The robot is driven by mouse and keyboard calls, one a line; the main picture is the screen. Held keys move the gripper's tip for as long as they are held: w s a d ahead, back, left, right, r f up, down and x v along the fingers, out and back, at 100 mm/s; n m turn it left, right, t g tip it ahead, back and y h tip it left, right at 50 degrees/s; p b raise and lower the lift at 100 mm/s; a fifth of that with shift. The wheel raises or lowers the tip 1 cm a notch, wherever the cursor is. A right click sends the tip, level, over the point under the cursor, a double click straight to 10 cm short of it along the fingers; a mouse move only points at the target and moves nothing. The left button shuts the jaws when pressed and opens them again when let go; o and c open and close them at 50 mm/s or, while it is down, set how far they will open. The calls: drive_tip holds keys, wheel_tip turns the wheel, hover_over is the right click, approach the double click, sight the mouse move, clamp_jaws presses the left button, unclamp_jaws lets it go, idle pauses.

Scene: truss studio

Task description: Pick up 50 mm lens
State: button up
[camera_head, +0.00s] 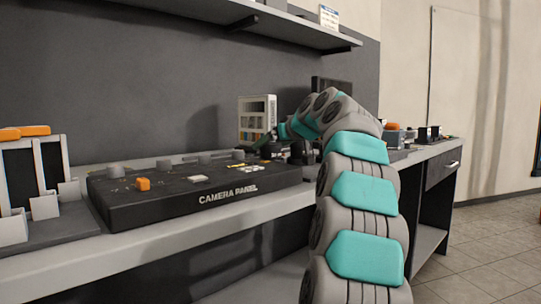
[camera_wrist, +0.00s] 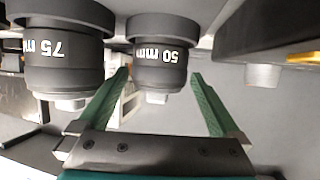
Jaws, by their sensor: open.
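The 50 mm lens (camera_wrist: 160,62) is a dark, ribbed cylinder with white "50 mm" lettering. It appears upside down at the upper middle of the wrist view. My gripper (camera_wrist: 161,77) is open, with one green finger on each side of the lens's lower part in the picture. The jaws hold nothing. I cannot tell how far the lens reaches in between the fingertips. In the head view my arm's end reaches down behind the panel's right end, and the lens cannot be made out there.
A larger 75 mm lens (camera_wrist: 65,60) stands close at left in the wrist view, near the left finger. A dark block (camera_wrist: 262,28) is at right. In the head view, the camera panel (camera_head: 200,190) lies on the bench, below a wall shelf (camera_head: 240,22).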

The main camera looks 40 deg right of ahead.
sight(266, 148)
drive_tip(key=x, duration=0.4)
drive_tip(key=shift+w+d+f, duration=0.15)
drive_tip(key=shift+c, duration=0.2)
clamp_jaws()
idle(0.4)
